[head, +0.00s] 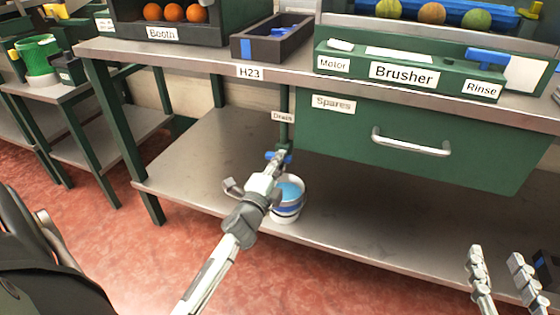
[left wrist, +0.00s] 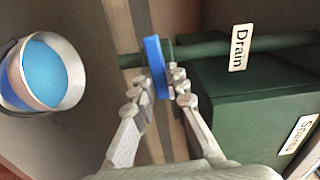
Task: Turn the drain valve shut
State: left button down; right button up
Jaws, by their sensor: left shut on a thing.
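The drain valve has a blue handle (head: 284,156) on a green pipe under the bench, below a small "Drain" label (head: 283,116). In the left wrist view the handle (left wrist: 156,67) is seen nearly edge-on between my fingers, with the green pipe (left wrist: 210,48) behind it. My left gripper (head: 276,160) is shut on the blue handle; its wrist view shows both fingertips (left wrist: 157,88) against it. Part of the handle is hidden by the fingers in the head view. My right gripper (head: 494,256) is open and empty at the lower right, far from the valve.
A white bucket (head: 288,212) with blue contents stands on the lower shelf (head: 190,180) just below the valve. The green "Spares" drawer (head: 345,140) is right of the pipe. The "Brusher" panel (head: 410,78) and a dark tray (head: 272,40) are on the bench above.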

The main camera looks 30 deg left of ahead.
pick_arm(q)
jog(key=shift+f+m, duration=0.1)
jog(key=shift+m, duration=0.3)
pick_arm(e)
jog(key=shift+a+r, duration=0.1)
jog(key=shift+r, duration=0.2)
pick_arm(q)
jog(key=c, duration=1.5)
grip_release()
jog(key=shift+c, duration=0.2)
jog(key=v, duration=0.7)
jog(key=shift+s, duration=0.25)
jog(key=shift+d, duration=0.1)
pick_arm(e)
jog(key=shift+f, duration=0.1)
